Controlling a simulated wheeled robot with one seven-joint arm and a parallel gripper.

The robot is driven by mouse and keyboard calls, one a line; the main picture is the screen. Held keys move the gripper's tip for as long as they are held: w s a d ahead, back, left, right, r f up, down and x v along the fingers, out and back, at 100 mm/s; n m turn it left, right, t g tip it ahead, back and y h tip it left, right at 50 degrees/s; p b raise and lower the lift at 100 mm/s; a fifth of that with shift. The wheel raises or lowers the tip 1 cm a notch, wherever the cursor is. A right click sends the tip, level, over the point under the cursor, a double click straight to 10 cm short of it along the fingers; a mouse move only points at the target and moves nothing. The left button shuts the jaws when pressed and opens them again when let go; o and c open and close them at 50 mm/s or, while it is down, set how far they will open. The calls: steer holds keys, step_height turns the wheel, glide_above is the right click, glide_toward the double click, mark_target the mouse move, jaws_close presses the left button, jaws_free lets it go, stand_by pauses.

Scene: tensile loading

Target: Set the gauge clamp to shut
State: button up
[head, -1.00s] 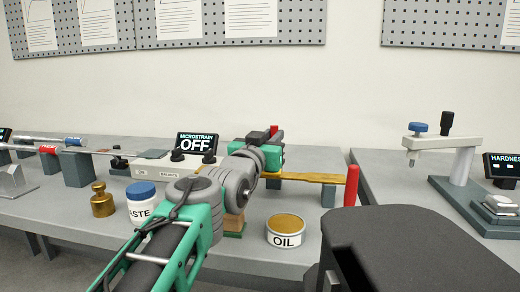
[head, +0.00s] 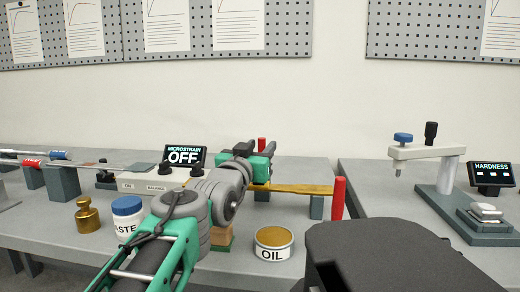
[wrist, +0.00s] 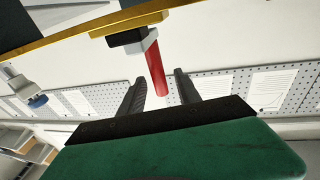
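A long brass-coloured bar (head: 300,188) reaches right from behind my gripper, with a red upright post (head: 338,198) near its right end. In the wrist view, a red lever (wrist: 155,72) juts from a black and grey block (wrist: 133,40) on the bar (wrist: 80,35); this looks like the gauge clamp. In the head view only a red tip (head: 262,143) shows; the rest is hidden behind my gripper (head: 262,150). My gripper is open, and the lever's end appears between its two dark fingers (wrist: 161,90). I cannot tell whether they touch it.
A microstrain display reading OFF (head: 185,157) stands behind a white balance box (head: 140,182). An oil tin (head: 273,244), a paste jar (head: 127,206) and a brass weight (head: 87,216) stand in front. A hardness tester (head: 440,170) is on the right bench.

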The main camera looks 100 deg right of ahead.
steer(key=r, duration=0.1)
steer(key=r+p, duration=0.2)
steer(key=r, duration=0.1)
steer(key=shift+a, duration=0.25)
steer(key=w+a+r+p, duration=0.3)
steer(key=a+r, duration=0.5)
steer(key=a, duration=0.5)
steer(key=shift+w+r, duration=0.25)
steer(key=shift+r, duration=0.05)
